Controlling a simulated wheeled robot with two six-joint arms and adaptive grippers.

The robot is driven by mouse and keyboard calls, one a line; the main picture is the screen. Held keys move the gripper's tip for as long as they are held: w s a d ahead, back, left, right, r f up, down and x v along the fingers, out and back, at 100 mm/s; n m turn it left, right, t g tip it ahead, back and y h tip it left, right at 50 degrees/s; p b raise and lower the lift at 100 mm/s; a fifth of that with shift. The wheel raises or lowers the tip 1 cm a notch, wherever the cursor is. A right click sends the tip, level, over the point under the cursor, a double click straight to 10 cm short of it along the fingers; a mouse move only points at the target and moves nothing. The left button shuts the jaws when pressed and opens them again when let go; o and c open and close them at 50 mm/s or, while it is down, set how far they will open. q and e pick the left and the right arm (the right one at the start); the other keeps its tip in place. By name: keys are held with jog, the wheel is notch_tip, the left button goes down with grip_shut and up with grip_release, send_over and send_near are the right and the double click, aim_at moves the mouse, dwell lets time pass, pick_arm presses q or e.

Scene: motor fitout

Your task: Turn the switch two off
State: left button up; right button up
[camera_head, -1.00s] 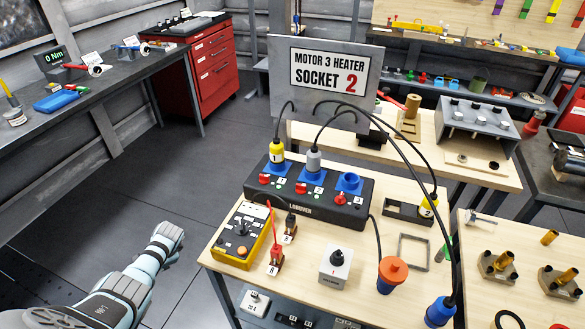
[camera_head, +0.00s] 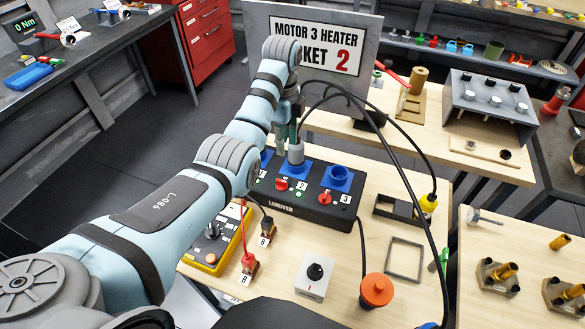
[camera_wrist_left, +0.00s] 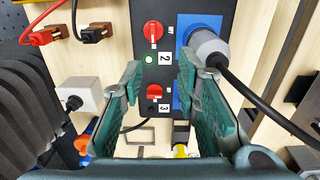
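The black socket box (camera_head: 311,210) carries red rotary switches and blue sockets. Switch two (camera_head: 282,184), a red knob beside the label 2, also shows in the left wrist view (camera_wrist_left: 153,31), with a lit green lamp beside it. A grey plug (camera_head: 296,153) sits in the socket behind it. Switch three (camera_head: 324,197) is to its right; switch one is hidden by my arm. My left gripper (camera_head: 291,132) is above the box near the grey plug. In the left wrist view it is open and empty, with switch two uncovered beyond its fingertips. My right gripper is not in view.
Black cables (camera_head: 385,140) arch over the box's right side. A sign panel (camera_head: 361,25) stands behind. A yellow meter (camera_head: 206,243) with red and black leads, a white switch box (camera_head: 314,276) and an orange plug (camera_head: 376,290) stand in front on the wooden table.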

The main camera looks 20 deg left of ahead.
pick_arm(q)
jog(key=b, duration=0.1)
send_over(284, 182)
jog(key=f, duration=0.8)
jog(key=shift+s+a, duration=0.1)
jog(key=shift+s, duration=0.2)
jog(key=f, duration=0.2)
jog(key=w+f+b, duration=0.1)
jog(key=f, duration=0.2)
jog(key=shift+f, duration=0.15)
jog(key=shift+w+f, duration=0.1)
jog(key=shift+f, duration=0.1)
jog(key=shift+s+r, duration=0.15)
jog(key=shift+s, duration=0.1)
jog(key=shift+c, duration=0.7)
jog(key=c, duration=0.4)
grip_shut()
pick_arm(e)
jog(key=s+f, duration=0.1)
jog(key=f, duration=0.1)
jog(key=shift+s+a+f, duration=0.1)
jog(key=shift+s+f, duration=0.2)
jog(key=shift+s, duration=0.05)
